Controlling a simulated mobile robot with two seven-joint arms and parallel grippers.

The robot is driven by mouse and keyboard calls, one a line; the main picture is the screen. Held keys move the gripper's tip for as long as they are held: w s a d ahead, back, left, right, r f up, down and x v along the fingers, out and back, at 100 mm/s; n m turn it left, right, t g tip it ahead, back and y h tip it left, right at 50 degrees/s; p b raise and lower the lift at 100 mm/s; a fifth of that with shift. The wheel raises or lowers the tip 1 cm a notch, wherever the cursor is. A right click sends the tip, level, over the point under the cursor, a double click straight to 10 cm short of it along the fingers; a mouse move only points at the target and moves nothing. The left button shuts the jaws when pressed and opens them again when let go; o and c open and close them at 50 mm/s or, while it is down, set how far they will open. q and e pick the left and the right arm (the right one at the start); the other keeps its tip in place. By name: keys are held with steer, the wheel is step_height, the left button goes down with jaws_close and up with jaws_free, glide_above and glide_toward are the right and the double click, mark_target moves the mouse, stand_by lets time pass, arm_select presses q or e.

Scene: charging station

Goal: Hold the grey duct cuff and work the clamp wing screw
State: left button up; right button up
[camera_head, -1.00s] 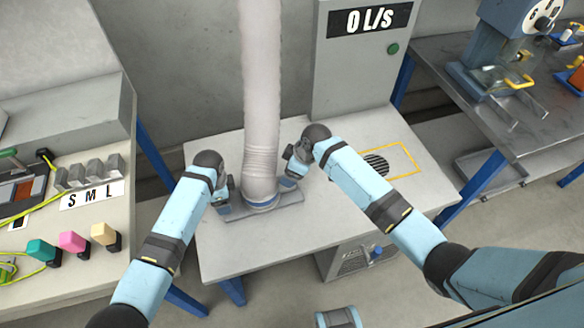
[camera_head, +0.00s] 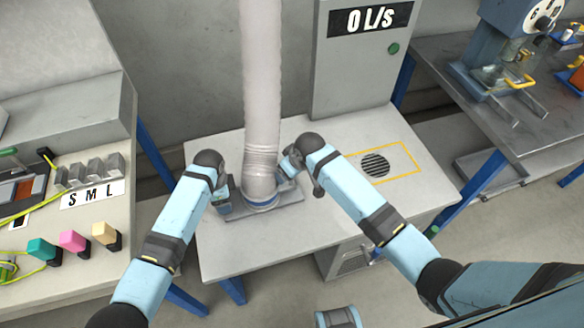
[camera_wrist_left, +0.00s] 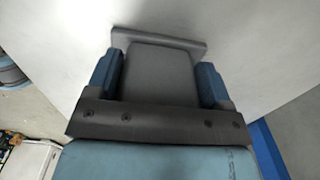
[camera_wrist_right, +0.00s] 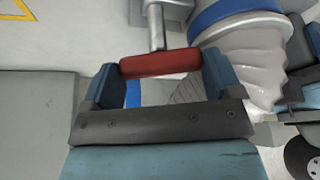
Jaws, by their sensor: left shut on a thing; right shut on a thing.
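The pale ribbed duct (camera_head: 262,90) stands upright on the table, a blue clamp band (camera_head: 262,205) around its foot. The band also shows in the right wrist view (camera_wrist_right: 235,10). My left gripper (camera_head: 224,203) is left of the duct foot. In the left wrist view its blue fingers (camera_wrist_left: 158,75) are shut on a grey block (camera_wrist_left: 155,68), seemingly part of the grey cuff. My right gripper (camera_head: 290,166) is right of the duct. In the right wrist view its fingers (camera_wrist_right: 162,68) are shut on the red wing screw bar (camera_wrist_right: 160,63), which has a metal shaft (camera_wrist_right: 156,25).
A grate in a yellow frame (camera_head: 388,165) lies right of my right arm. A grey cabinet (camera_head: 362,70) reading 0 L/s stands behind. A panel with coloured plugs (camera_head: 74,240) is at left. A metal bench (camera_head: 440,60) is at right.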

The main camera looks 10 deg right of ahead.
stand_by(0.3)
steer(key=o, duration=0.7)
steer(key=shift+o, duration=0.2)
arm_select(q)
steer(key=o, duration=1.1)
arm_select(e)
steer(key=v, duration=1.2)
arm_select(q)
steer(key=shift+r, duration=0.1)
step_height(320, 180, up, 12)
steer(key=shift+f, duration=0.1)
